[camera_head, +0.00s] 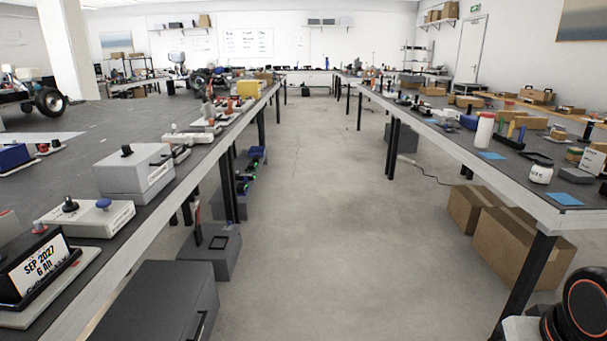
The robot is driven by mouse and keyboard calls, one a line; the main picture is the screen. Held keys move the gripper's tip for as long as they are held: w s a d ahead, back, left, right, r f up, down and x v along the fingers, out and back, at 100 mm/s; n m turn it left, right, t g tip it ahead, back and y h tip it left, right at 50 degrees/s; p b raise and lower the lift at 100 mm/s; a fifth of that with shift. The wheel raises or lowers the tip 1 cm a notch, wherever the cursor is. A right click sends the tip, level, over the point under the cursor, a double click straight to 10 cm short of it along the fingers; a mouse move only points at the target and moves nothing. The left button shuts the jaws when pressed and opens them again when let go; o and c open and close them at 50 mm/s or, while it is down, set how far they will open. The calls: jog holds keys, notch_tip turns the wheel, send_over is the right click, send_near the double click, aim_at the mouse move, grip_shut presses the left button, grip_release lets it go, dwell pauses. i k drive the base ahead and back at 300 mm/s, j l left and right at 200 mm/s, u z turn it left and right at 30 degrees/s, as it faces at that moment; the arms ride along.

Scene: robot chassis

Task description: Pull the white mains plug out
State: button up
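I cannot make out the white mains plug for certain. A long white object (188,138), possibly a socket strip, lies on the left bench near its aisle edge; it is too small to tell whether a plug sits in it. A thin cable with a small light end (405,160) lies on the floor beneath the right bench; I cannot tell what that end is. My gripper is not in view. A black rounded part with an orange ring at the bottom right looks like part of my arm.
The left bench (150,203) holds a grey box (136,171), a control box (93,216) and a date sign (38,268). Dark cases (160,300) stand on the floor beside it. Cardboard boxes (515,248) stand under the right bench (480,165). The aisle between is clear.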

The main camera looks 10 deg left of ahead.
aim_at(190, 142)
jog(key=i+l+u, duration=0.25)
jog(key=i, duration=1.4)
jog(key=j, duration=0.1)
